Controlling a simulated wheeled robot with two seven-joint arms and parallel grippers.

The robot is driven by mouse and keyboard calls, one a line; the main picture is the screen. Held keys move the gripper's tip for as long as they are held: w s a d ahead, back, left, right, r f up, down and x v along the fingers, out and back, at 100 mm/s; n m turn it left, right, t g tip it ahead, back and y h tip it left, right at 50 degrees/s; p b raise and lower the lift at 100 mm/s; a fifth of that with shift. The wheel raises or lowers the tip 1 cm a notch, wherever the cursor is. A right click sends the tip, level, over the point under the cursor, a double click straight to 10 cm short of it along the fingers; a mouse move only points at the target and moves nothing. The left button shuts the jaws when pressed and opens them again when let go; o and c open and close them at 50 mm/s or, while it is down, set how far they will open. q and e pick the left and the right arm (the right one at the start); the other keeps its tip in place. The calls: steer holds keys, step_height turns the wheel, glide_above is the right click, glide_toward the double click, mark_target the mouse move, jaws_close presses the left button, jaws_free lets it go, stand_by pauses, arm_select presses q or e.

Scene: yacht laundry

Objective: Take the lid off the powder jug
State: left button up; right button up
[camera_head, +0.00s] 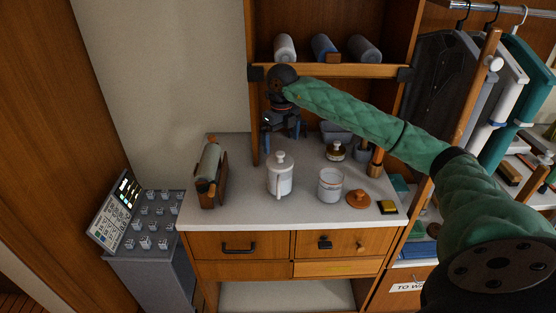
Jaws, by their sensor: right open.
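A white lidded jug (280,182), which looks like the powder jug, stands upright on the pale countertop. Its white lid (281,160) with a round knob is seated on top. My right gripper (282,143) is above and behind the jug in the picture, pointing down. Its blue fingers are apart, with nothing seen between them, and it does not appear to touch the lid. My right arm in a green quilted sleeve reaches in from the right. My left gripper is out of view.
Right of the jug stand a white canister (330,188), a terracotta-coloured lid (358,199), a small brown-topped jar (336,151) and a yellow-topped block (388,207). A wooden holder with a roll (211,172) stands left. A shelf (340,70) with rolled towels is behind.

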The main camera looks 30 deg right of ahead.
mark_target(280, 153)
steer(key=shift+s+f, duration=0.25)
steer(key=shift+f, duration=0.4)
steer(key=f, duration=0.2)
steer(key=w+f+b, duration=0.1)
steer(key=f, duration=0.1)
steer(key=shift+a+f, duration=0.15)
steer(key=shift+f, duration=0.2)
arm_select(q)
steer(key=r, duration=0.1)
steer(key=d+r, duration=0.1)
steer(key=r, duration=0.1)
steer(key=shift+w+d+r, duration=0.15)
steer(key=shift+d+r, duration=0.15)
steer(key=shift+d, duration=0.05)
arm_select(e)
steer(key=shift+s+f, duration=0.15)
steer(key=c, duration=0.3)
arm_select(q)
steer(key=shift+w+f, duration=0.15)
arm_select(e)
steer(key=c, duration=0.6)
